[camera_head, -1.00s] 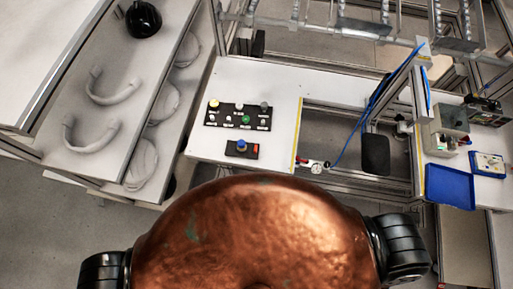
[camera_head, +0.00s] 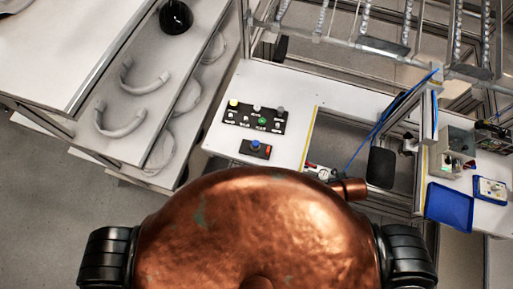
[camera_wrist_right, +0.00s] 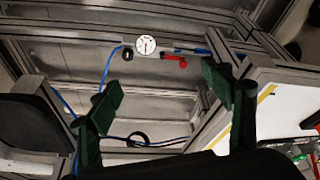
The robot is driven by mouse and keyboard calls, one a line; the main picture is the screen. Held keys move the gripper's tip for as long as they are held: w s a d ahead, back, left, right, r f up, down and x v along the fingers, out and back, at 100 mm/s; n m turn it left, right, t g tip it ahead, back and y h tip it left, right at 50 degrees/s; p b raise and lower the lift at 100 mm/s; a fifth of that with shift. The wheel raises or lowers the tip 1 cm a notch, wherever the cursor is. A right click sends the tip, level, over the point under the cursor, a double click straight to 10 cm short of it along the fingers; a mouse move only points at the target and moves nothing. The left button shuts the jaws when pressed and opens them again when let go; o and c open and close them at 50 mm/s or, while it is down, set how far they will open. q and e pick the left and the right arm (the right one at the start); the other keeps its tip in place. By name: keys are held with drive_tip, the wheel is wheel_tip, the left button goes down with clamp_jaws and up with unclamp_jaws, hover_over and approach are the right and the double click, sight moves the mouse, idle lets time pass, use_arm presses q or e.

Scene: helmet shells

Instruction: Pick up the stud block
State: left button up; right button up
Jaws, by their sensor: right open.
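I cannot make out for certain which thing is the stud block. A small white-and-blue block (camera_head: 490,189) lies at the far right of the head view, beside the blue tray, and its details are too small to tell. My right gripper (camera_wrist_right: 162,93) shows in the right wrist view with its two green-padded fingers wide apart and nothing between them. It is above a metal-framed opening, with a round white gauge (camera_wrist_right: 146,45) and a red handle (camera_wrist_right: 174,61) beyond the fingers. My left gripper is in neither view.
A blue tray (camera_head: 449,207) sits at the right near a grey open box (camera_head: 456,150). A black button panel (camera_head: 254,118) and a small black box with a blue button (camera_head: 255,149) are on the white table (camera_head: 290,85). Metal rails frame the opening. Curved parts lie on the left shelf.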

drive_tip(key=w+a+r+n+t+y, duration=0.1)
drive_tip(key=w+a+r+n+t, duration=0.1)
drive_tip(key=w+a+r, duration=0.4)
wheel_tip(320, 180, up, 4)
drive_tip(key=n+g+y, duration=0.2)
drive_tip(key=n+y, duration=0.5)
drive_tip(key=n, duration=0.2)
hover_over(259, 147)
drive_tip(key=s+d, duration=0.1)
drive_tip(key=d, duration=0.1)
drive_tip(key=shift+a+r+p, duration=0.1)
drive_tip(key=shift+a+p, duration=0.05)
drive_tip(key=shift+p, duration=0.25)
drive_tip(key=shift+s+d+f+n, duration=0.15)
drive_tip(key=shift+d+f+n, duration=0.25)
drive_tip(key=shift+d+f, duration=0.1)
drive_tip(key=shift+f, duration=0.15)
drive_tip(key=shift+x, duration=1.2)
drive_tip(key=x, duration=0.3)
drive_tip(key=p+x, duration=0.1)
drive_tip(key=x, duration=0.1)
drive_tip(key=shift+s+d+f, duration=0.2)
drive_tip(key=shift+s+f, duration=0.05)
drive_tip(key=shift+f, duration=0.15)
